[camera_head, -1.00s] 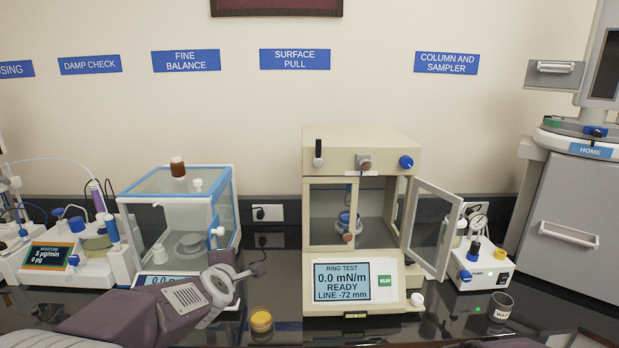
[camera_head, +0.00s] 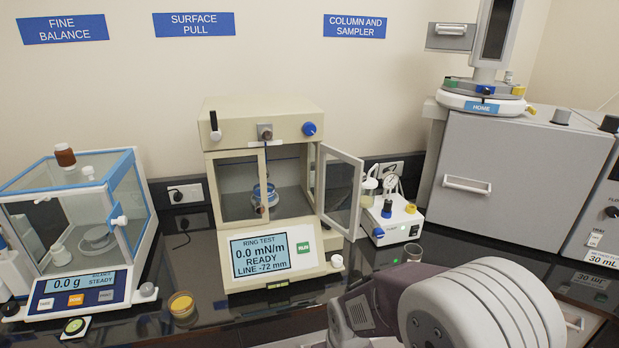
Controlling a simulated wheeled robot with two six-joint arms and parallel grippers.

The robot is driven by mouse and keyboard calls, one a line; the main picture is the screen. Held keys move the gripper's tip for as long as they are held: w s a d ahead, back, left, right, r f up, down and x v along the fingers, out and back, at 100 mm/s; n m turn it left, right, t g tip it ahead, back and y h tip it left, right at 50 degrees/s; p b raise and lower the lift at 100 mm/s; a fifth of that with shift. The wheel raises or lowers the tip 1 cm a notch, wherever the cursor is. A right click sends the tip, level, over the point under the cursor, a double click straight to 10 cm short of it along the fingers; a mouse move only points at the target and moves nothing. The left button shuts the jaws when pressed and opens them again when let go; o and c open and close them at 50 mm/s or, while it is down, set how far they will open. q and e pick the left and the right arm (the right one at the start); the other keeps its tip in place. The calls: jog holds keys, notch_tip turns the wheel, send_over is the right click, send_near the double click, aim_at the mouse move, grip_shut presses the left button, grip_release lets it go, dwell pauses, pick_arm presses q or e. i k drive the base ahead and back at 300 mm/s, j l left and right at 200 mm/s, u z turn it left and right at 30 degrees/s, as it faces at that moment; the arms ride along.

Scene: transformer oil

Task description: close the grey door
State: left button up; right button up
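A grey-framed glass door (camera_head: 340,192) stands open at the right side of the cream ring test instrument (camera_head: 262,126). It is hinged at its left edge and swung out toward me, to the right. A second, larger grey door (camera_head: 508,188), with a horizontal handle (camera_head: 467,185), forms the front of the big cabinet at the right and looks shut. My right arm shows at the bottom right, apart from both doors in the picture. Its gripper cannot be made out. My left gripper is out of the picture.
A blue-edged balance (camera_head: 62,292) stands at the left. A yellow-lidded jar (camera_head: 181,304) sits on the dark bench near the instrument's front left.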

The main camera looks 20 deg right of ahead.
aim_at(361, 177)
jog(key=l+u, duration=0.15)
jog(key=l, duration=0.3)
jog(key=l+u, duration=0.2)
jog(key=l, duration=0.25)
jog(key=l+u, duration=0.15)
jog(key=l, duration=0.35)
jog(key=l+u, duration=0.2)
jog(key=l, duration=0.25)
jog(key=l+u, duration=0.15)
jog(key=l, duration=0.3)
jog(key=k+l+u, duration=0.2)
jog(key=l, duration=0.25)
jog(key=k+l+u, duration=0.15)
jog(key=l, duration=0.3)
jog(key=l+u, duration=0.2)
jog(key=l, duration=0.2)
jog(key=k, duration=0.05)
